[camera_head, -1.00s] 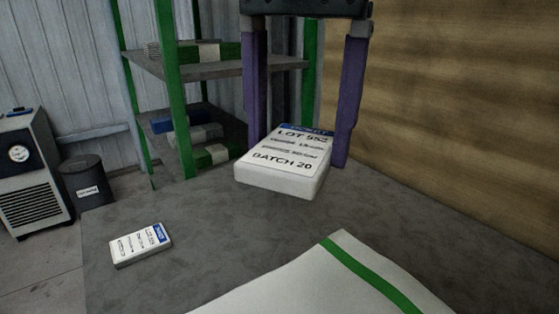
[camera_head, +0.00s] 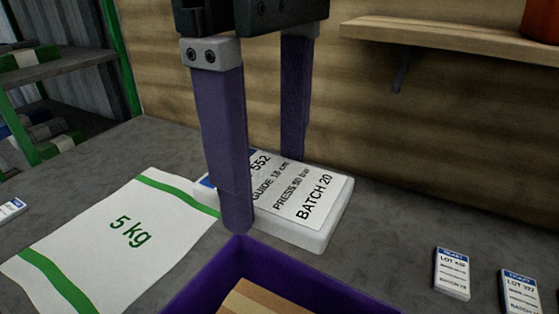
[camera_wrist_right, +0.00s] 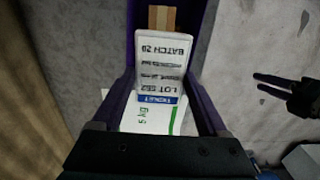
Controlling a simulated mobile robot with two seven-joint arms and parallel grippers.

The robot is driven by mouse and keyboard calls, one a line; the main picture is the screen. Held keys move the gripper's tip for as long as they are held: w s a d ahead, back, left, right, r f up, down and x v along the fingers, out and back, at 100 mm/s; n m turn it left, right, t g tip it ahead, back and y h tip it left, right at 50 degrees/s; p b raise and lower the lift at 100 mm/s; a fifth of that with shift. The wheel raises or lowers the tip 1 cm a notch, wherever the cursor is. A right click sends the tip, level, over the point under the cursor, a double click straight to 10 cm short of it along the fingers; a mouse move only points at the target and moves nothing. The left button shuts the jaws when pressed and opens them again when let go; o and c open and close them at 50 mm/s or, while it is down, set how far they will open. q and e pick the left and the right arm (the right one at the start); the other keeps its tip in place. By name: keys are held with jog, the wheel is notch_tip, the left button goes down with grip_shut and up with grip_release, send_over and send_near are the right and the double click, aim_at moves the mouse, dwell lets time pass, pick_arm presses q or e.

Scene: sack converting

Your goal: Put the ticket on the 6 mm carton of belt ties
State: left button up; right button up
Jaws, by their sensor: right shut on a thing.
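My right gripper (camera_head: 265,190) is shut on a thick white ticket (camera_head: 318,208) with a blue band, reading LOT 552 and BATCH 20. One finger is on each side of the ticket. The right wrist view shows the same ticket (camera_wrist_right: 163,62) between the fingers. A dark two-pronged gripper (camera_wrist_right: 258,84) at the right of that view looks like my left one, with its prongs apart and empty. No carton marked 6 mm can be read in these views.
A purple-walled bin (camera_head: 205,290) with something light brown in it stands at the front. A white 5 kg sack (camera_head: 95,225) with green bands lies flat at left. Two more tickets, LOT 432 (camera_head: 452,275) and LOT 327 (camera_head: 520,290), lie at right. A wooden shelf (camera_head: 450,42) juts from the wall.

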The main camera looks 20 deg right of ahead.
jog(key=b, duration=0.9)
send_over(276, 312)
jog(key=s, duration=0.1)
jog(key=f, duration=1.5)
jog(key=shift+s+a+f, duration=0.15)
jog(key=shift+a+f, duration=0.2)
notch_tip(276, 312, down, 4)
jog(key=shift+f+b, duration=0.2)
jog(key=shift+b, duration=1.05)
jog(key=shift+r, duration=0.1)
jog(key=shift+f, duration=0.2)
jog(key=o, duration=1.3)
jog(key=shift+r, duration=0.5)
notch_tip(276, 312, up, 12)
jog(key=shift+f, duration=0.25)
